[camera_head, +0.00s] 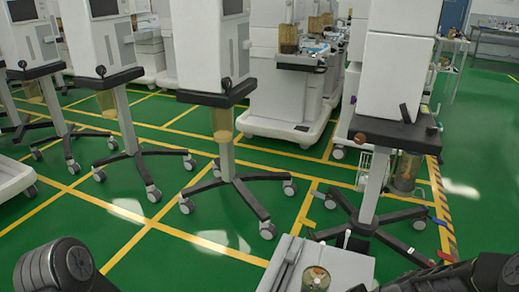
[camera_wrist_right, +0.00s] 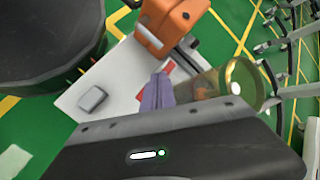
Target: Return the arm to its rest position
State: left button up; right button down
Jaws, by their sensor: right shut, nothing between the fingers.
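My right arm (camera_head: 465,275) shows at the lower right of the head view as dark links; its gripper cannot be made out there. In the right wrist view the dark gripper body fills the bottom, and the right gripper's narrow greyish-purple fingers (camera_wrist_right: 158,82) appear shut and empty. They show in front of a white top beside an amber jar; contact cannot be told. My left arm (camera_head: 58,268) shows as a dark rounded joint at the lower left of the head view. The left gripper is out of view.
A white top (camera_head: 352,266) with the amber jar (camera_wrist_right: 235,85) stands close in front. The wrist view also shows an orange box (camera_wrist_right: 168,22) and a grey block (camera_wrist_right: 92,98). Wheeled carts (camera_head: 205,45) stand ahead; green floor (camera_head: 165,255) is open at left front.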

jog(key=s+a+f+n, duration=0.1)
jog(key=s+a+f, duration=0.1)
jog(key=s+a+f+n+g+h, duration=0.1)
jog(key=s+a+f, duration=0.1)
jog(key=a+f, duration=0.1)
jog(key=s+a+f+n+h, duration=0.1)
jog(key=s+a+f, duration=0.1)
jog(key=s+a, duration=0.1)
jog(key=shift+f+g, duration=0.25)
jog(key=shift+g, duration=0.15)
jog(key=s+a+f+n+h, duration=0.1)
jog(key=s+a+f+n, duration=0.15)
jog(key=s+a, duration=0.2)
jog(key=s+a+f+n+h, duration=0.1)
jog(key=s+a+f+n, duration=0.1)
jog(key=s+a+n, duration=0.3)
notch_tip(320, 180, up, 17)
jog(key=s+d+p, duration=0.1)
jog(key=d+p, duration=0.1)
jog(key=p, duration=1.4)
jog(key=shift+s+f+m+t, duration=0.2)
jog(key=shift+s+m+t, duration=0.1)
jog(key=shift+m, duration=0.05)
